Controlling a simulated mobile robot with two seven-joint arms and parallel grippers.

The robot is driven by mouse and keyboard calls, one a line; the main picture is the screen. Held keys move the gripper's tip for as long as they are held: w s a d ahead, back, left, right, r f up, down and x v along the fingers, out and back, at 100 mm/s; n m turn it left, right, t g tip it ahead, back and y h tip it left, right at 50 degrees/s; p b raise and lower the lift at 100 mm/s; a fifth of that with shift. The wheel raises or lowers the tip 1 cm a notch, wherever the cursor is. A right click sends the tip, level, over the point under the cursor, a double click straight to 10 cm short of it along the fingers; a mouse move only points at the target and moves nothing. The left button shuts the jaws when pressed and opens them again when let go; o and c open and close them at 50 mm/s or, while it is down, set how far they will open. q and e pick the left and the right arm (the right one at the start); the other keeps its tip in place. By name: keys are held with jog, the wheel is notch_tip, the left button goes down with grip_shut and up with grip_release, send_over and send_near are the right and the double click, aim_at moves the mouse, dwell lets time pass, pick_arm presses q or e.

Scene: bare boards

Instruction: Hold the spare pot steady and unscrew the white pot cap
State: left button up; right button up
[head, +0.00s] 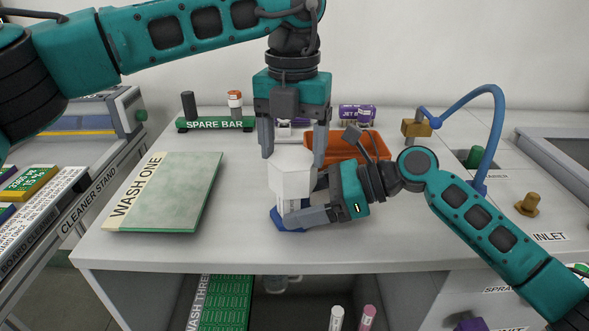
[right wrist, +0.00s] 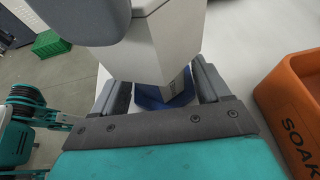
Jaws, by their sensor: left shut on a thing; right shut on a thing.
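The spare pot (head: 291,204) stands upright on a blue base (head: 287,221) near the middle of the bench. Its white pot cap (head: 292,178), wide and faceted, sits on top. My left gripper (head: 293,156) comes straight down from above, with a finger on each side of the cap, shut on it. My right gripper (head: 308,201) reaches in from the right, low down, shut on the pot's body below the cap. In the right wrist view the cap (right wrist: 168,45) hides much of the pot, and the blue base (right wrist: 150,101) shows between the fingers.
An orange soak tray (head: 372,141) lies behind my right gripper; it shows close at right in the wrist view (right wrist: 290,100). A green board (head: 178,190) lies at left. The spare bar (head: 214,125) and purple jet box (head: 357,113) stand behind. The front middle is clear.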

aim_at(293, 157)
pick_arm(q)
jog(key=n, duration=0.3)
jog(key=shift+n, duration=0.4)
jog(key=shift+r, duration=0.3)
jog(key=shift+r, duration=1.2)
jog(key=shift+r, duration=0.15)
jog(key=shift+r, duration=2.15)
pick_arm(e)
jog(key=o, duration=1.1)
jog(key=shift+o, duration=0.2)
jog(key=shift+d, duration=0.1)
